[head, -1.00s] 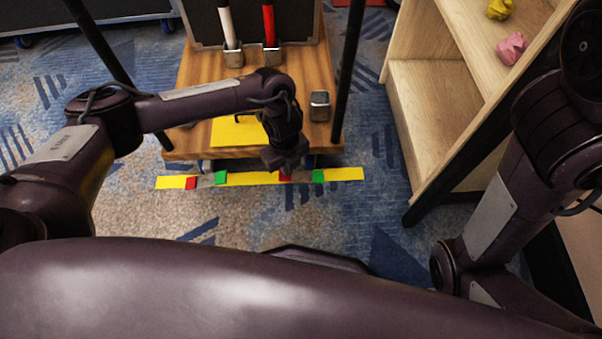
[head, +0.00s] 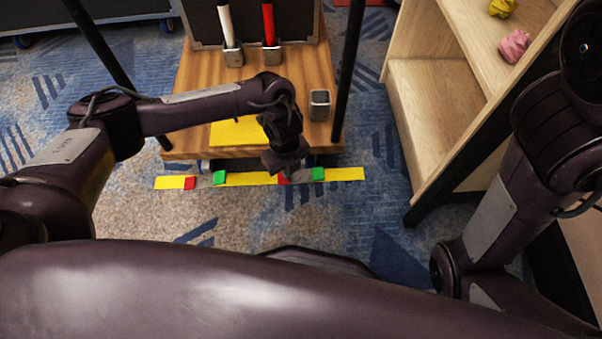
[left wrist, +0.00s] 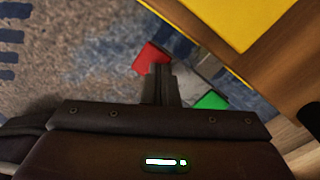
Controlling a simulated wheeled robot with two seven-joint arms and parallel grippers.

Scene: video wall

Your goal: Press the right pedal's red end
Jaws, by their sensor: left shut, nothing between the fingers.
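Two pedals lie along a yellow strip (head: 250,179) on the floor. The left pedal has a red end (head: 190,183) and a green end (head: 219,178). The right pedal's red end (head: 283,178) is partly hidden by my left gripper (head: 285,168) in the head view; its green end (head: 318,174) is clear. In the left wrist view the red end (left wrist: 150,57) shows beside my shut fingers (left wrist: 163,75), and the green end (left wrist: 211,100) is to the right. My left gripper is shut and empty, pointing down at the red end. I cannot tell whether they touch. My right gripper is out of view.
A wooden platform (head: 190,100) with a yellow pad (head: 238,134), a metal block (head: 319,105) and white and red levers (head: 268,25) stands behind the pedals. Black posts flank it. A wooden shelf (head: 425,95) is to the right. Carpet in front is clear.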

